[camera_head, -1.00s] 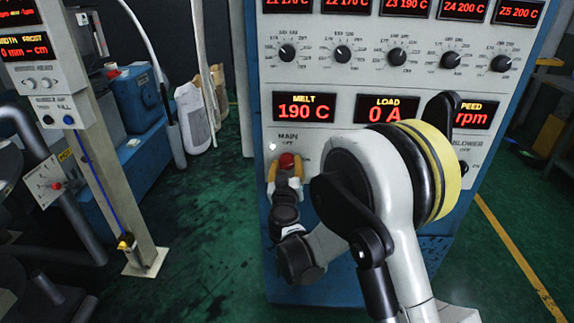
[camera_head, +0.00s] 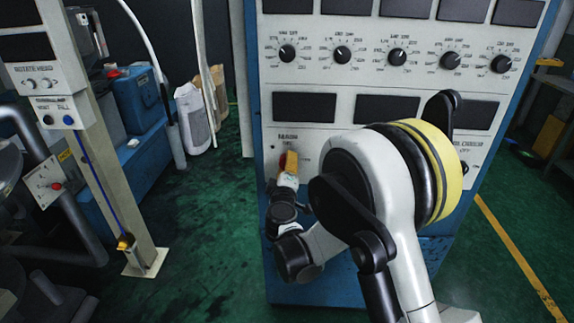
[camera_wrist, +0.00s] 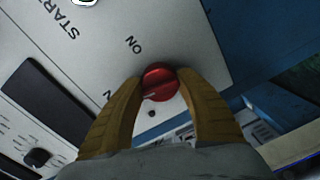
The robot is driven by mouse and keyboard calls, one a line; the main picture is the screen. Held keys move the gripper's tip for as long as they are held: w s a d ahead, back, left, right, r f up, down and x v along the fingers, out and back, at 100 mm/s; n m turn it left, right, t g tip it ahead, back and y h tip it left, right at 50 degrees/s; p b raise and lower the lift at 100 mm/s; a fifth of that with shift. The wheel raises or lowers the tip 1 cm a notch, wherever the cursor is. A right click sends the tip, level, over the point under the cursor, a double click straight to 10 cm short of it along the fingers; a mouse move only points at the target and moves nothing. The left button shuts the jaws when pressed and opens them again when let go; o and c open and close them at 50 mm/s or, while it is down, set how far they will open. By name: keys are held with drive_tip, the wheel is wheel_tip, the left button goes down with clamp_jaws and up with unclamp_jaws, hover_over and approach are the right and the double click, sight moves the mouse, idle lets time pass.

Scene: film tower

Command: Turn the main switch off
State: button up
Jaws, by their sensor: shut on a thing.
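The main switch is a red rotary knob (camera_wrist: 160,82) on the light panel of the control cabinet (camera_head: 340,170). In the head view only a sliver of the red knob (camera_head: 283,160) shows beside my gripper. My gripper (camera_wrist: 163,88) has its two yellow-brown fingers around the knob, one on each side, touching it. An "ON" label is printed near the knob in the wrist view. In the head view my gripper (camera_head: 290,160) is under the "MAIN" label, turned to one side. All the cabinet's displays, such as the melt display (camera_head: 304,107), are dark.
A row of black dials (camera_head: 397,57) runs across the cabinet above the dark displays. A metal post with a control box (camera_head: 57,112) stands at the left. Green floor (camera_head: 200,230) lies open between post and cabinet.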

drive_tip(key=shift+n, duration=1)
drive_tip(key=o, duration=1.2)
drive_tip(key=s, duration=1.2)
drive_tip(key=shift+a+r, duration=0.2)
drive_tip(key=shift+r, duration=0.1)
